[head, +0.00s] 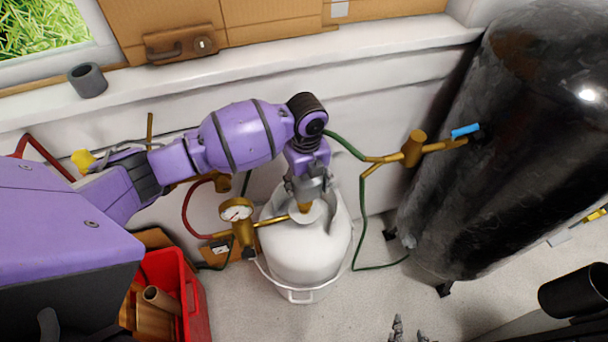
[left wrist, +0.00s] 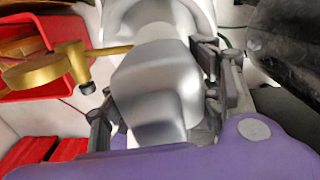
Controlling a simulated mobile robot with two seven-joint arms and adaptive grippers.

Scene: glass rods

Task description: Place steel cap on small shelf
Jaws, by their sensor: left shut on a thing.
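My left gripper (head: 307,190) points down over the white gas tank (head: 305,250). It is shut on a shiny steel cap, which shows in the left wrist view as a smooth silvery block (left wrist: 158,90) between the two fingers. In the head view the steel cap (head: 306,212) sits right at the tank's top by the brass valve; I cannot tell whether it touches. At the bottom edge, grey fingertips of what looks like my right gripper (head: 410,332) show slightly apart, mostly cut off. I cannot single out a small shelf; a white ledge (head: 250,65) runs along the wall.
A brass gauge (head: 237,212) and pipe stand left of the tank. A red crate (head: 190,290) with copper pipes is at lower left. A large black tank (head: 490,140) stands right. A grey ring (head: 88,80) sits on the ledge. Green and red hoses hang near.

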